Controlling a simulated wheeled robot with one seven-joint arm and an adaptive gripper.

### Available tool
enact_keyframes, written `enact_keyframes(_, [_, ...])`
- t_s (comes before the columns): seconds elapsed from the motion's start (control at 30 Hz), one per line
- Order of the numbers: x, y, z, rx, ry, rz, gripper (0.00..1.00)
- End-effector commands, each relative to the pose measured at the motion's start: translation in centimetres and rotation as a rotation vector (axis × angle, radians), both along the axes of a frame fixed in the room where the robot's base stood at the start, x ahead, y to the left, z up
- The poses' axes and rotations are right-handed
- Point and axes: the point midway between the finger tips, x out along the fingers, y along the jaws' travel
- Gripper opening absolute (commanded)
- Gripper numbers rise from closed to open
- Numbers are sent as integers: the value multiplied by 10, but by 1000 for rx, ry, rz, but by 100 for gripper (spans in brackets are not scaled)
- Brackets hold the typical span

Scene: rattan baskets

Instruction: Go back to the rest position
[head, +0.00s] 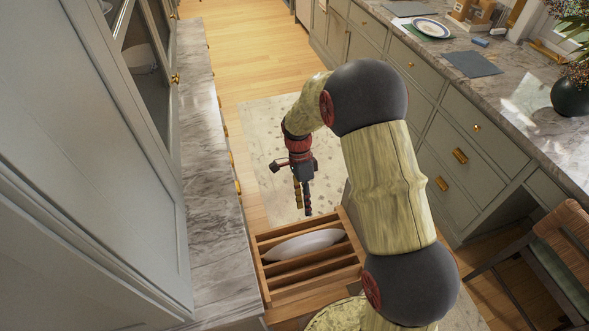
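My gripper (303,209) hangs from my raised arm in the middle of the head view, fingers pointing down. It is above the far side of an open wooden drawer (345,270). Its two dark fingers show side by side, with no object visible between them. From this angle I cannot tell how far apart they are. My arm arches up from the lower right and bends down to the gripper.
The drawer has wooden dividers, and a white plate (303,245) rests in one slot. A marble counter (215,230) and tall cabinet (90,130) are at left. Another counter (530,90) lines the right, with a chair (550,262) below. The wooden floor (245,50) is clear ahead.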

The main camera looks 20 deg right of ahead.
Motion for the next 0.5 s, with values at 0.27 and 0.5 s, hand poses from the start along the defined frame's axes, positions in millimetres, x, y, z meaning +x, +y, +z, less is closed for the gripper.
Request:
enact_keyframes(0.27, [0,0,0,15,0,37,26])
enact_keyframes(0.5, [-12,0,-8,142,7,354,26])
